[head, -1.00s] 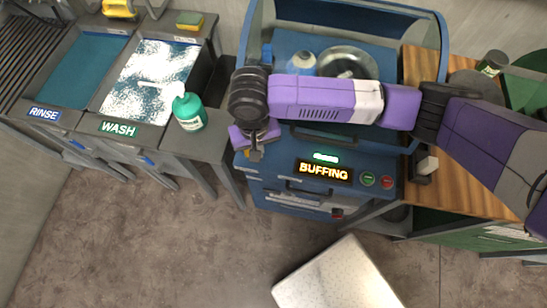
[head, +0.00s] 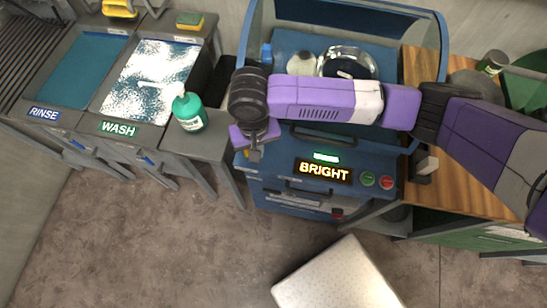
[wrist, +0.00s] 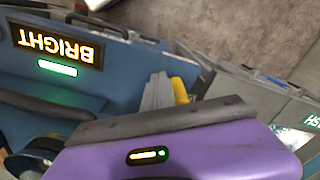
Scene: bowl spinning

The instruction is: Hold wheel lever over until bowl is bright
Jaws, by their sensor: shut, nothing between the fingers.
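The bowl (head: 347,56) sits inside the blue machine, shiny and bright, its near side hidden by my arm. A pale round part, likely the wheel (head: 301,63), stands just left of it. The machine's display (head: 323,171) reads BRIGHT, with a green light above; it also shows in the wrist view (wrist: 60,45). My gripper (head: 255,153) is shut at the machine's front left corner. In the wrist view its grey fingers (wrist: 157,92) are beside a yellow piece, likely the lever (wrist: 181,91). I cannot tell whether they touch.
Green (head: 368,178) and red (head: 387,182) buttons sit right of the display. The wash basin (head: 148,82), rinse basin (head: 82,70) and a green bottle (head: 188,112) are on the left. A wooden counter (head: 455,135) is on the right. A pale mat (head: 338,280) lies on the open floor.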

